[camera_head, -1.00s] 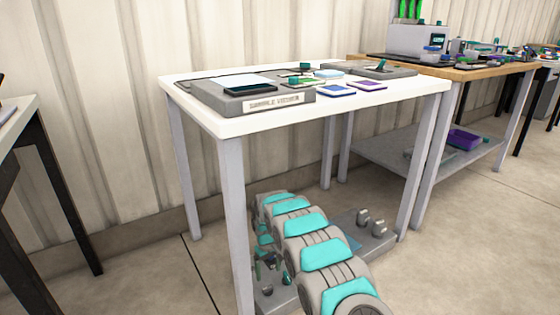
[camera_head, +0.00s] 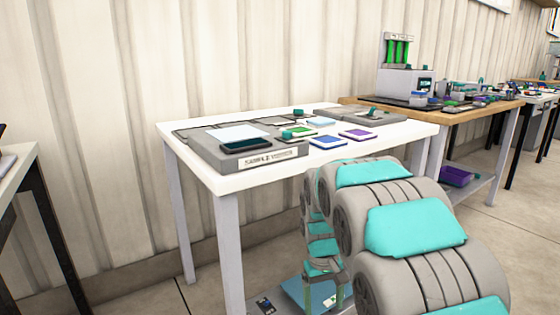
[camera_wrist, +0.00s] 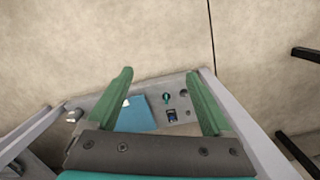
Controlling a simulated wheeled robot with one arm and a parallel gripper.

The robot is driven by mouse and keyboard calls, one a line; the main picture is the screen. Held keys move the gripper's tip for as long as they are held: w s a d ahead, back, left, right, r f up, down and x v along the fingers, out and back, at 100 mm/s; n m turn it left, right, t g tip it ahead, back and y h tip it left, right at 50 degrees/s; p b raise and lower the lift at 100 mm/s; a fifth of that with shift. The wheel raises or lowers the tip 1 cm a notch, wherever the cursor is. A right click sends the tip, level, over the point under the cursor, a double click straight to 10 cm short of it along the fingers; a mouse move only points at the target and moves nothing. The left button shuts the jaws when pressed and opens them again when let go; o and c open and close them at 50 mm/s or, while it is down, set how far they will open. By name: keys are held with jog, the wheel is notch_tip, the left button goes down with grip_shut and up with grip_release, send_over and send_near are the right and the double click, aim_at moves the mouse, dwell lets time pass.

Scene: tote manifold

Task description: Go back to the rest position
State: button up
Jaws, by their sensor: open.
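My gripper (camera_wrist: 160,73) is open and empty in the wrist view, its two green fingers spread apart. It points down over the lower shelf (camera_wrist: 92,103) of the white table. A blue flat piece (camera_wrist: 137,112) on that shelf shows between the fingers and lies below them. In the head view my arm rises at the lower right and bends down in front of the white table, with the gripper low near the shelf, partly cut off by the bottom edge.
The white table (camera_head: 235,183) carries a grey sample viewer (camera_head: 215,155), a blue-framed tile (camera_head: 327,142) and a purple-framed tile (camera_head: 357,134). A wooden bench (camera_head: 475,112) with a grey machine (camera_head: 400,84) stands behind right. Another table (camera_head: 18,165) is at the left. Some floor is clear.

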jog(key=s+d+r+m+p, duration=0.1)
jog(key=s+r, duration=0.2)
jog(key=s, duration=0.8)
jog(key=s+d+r+p, duration=0.1)
jog(key=s+d+r, duration=0.1)
jog(key=s, duration=0.9)
jog(key=s+d+r+m+g+p, duration=0.1)
jog(key=s+r, duration=0.3)
jog(key=s, duration=0.7)
jog(key=shift+d+r+m+y+p, duration=0.2)
jog(key=shift+d+m+y+p, duration=0.15)
jog(key=shift+p, duration=0.2)
